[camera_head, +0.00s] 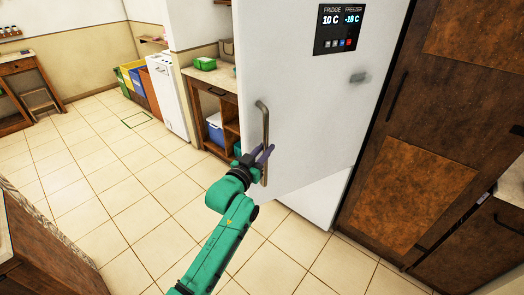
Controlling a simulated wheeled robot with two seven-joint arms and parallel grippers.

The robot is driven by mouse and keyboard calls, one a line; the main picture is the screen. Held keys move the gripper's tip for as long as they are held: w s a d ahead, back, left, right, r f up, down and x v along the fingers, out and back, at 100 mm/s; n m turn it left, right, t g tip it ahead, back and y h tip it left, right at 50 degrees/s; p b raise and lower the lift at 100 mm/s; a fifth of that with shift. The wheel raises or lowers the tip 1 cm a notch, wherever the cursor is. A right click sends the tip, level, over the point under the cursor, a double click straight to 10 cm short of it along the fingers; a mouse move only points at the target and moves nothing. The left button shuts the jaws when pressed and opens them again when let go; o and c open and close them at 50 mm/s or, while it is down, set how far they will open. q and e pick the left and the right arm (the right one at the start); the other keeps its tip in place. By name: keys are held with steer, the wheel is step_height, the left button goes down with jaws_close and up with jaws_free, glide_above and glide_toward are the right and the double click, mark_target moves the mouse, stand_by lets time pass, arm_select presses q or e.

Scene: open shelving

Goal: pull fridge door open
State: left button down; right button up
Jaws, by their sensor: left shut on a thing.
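The white fridge door (300,115) stands in the middle of the head view, with a dark display panel (338,29) near its top right. A vertical metal handle (264,122) is on the door's left side. My left gripper (264,156) is at the lower part of the handle and shut on it. Its green arm comes up from the bottom of the picture. The door looks swung out from the fridge body (322,203), whose white lower part shows below and to the right. The inside of the fridge is hidden. My right gripper is not in view.
Tall brown wooden cabinets (418,170) stand close on the right. A wooden counter (30,240) edges in at the lower left. A shelf unit (211,92) with boxes stands behind the door. Tiled floor (110,160) is clear on the left and in the middle.

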arm_select(q)
steer(key=shift+d+r, duration=0.15)
steer(key=shift+r, duration=0.1)
steer(key=c, duration=0.8)
jaws_free()
steer(key=shift+o, duration=0.2)
steer(key=shift+s+f, duration=0.1)
steer(key=shift+f, duration=0.2)
steer(key=b+v, duration=0.2)
steer(key=v, duration=1.2)
